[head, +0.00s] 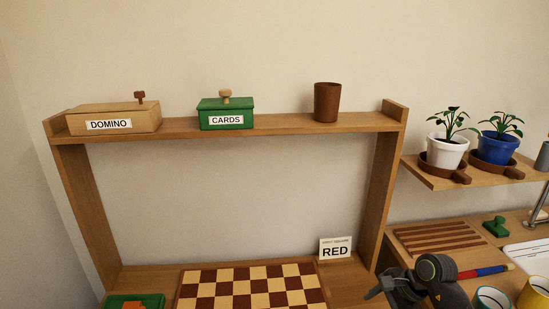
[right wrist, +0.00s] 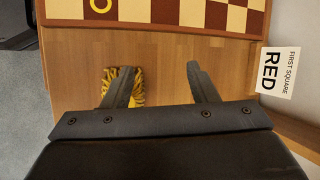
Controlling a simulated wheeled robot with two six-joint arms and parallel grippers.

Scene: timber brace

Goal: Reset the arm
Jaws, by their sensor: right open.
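My right gripper (right wrist: 158,68) is open in the right wrist view, with bare wooden surface between its two fingers. A yellow-and-black striped thing (right wrist: 138,88) shows beside and partly behind the left finger; I cannot tell what it is. In the head view my right gripper (head: 380,285) is at the bottom right, right of the checkered board (head: 252,288) and below the RED sign (head: 335,249). My left gripper is not in view.
A domino box (head: 113,117), a green cards box (head: 226,113) and a brown cup (head: 327,102) stand on the upper shelf (head: 175,126). Two potted plants (head: 446,150) stand on the right shelf. A slatted wooden rack (head: 437,237) and mugs (head: 490,298) are near my right arm.

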